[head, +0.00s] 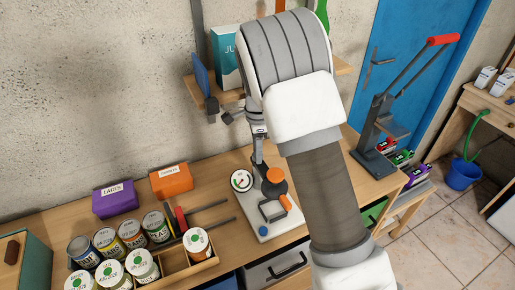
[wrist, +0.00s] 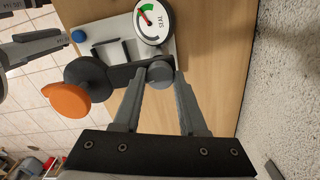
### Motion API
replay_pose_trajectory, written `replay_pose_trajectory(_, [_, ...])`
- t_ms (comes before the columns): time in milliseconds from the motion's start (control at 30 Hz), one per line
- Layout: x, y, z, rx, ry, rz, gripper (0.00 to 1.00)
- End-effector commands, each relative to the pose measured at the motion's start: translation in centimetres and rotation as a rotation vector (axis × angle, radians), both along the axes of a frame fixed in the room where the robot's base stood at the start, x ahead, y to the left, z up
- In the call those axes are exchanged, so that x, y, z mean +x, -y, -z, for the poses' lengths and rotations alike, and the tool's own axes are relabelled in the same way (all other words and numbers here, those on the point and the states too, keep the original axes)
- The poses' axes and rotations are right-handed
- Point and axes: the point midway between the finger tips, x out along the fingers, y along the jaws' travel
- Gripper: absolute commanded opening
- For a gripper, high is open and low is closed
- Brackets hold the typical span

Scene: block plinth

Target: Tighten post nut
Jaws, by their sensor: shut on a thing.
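A small test stand with a white base plate (head: 280,228) stands on the workbench. It carries a round dial gauge (head: 241,181), a dark arm with an orange knob (head: 275,175), and a blue knob (head: 263,231). In the wrist view, a grey round post nut (wrist: 160,76) sits at the end of the dark arm beside the gauge. My gripper (wrist: 159,72) is shut on this nut, one finger on each side. In the head view my gripper (head: 258,132) reaches down to the post from above; the nut itself is hard to make out there.
Several labelled cans (head: 131,233) and a wooden tray (head: 176,262) stand left of the stand. Purple (head: 115,202) and orange (head: 171,182) boxes are behind them. A lever press (head: 378,150) with a red handle stands right. Bare bench lies around the stand.

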Motion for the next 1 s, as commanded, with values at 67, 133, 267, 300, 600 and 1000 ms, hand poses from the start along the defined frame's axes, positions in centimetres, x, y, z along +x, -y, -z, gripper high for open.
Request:
replay_pose_trajectory(67, [0.07, 0.04, -0.18, -0.001, 0.002, 0.043, 0.00])
replay_pose_trajectory(133, [0.06, 0.02, -0.16, -0.001, 0.003, 0.076, 0.00])
replay_pose_trajectory(267, [0.07, 0.01, -0.15, -0.001, 0.003, 0.123, 0.00])
replay_pose_trajectory(300, [0.07, 0.02, -0.14, -0.001, 0.003, 0.135, 0.00])
replay_pose_trajectory(600, [0.09, 0.04, -0.10, 0.000, 0.003, 0.168, 0.00])
replay_pose_trajectory(1000, [0.06, 0.03, -0.08, 0.000, 0.003, 0.167, 0.61])
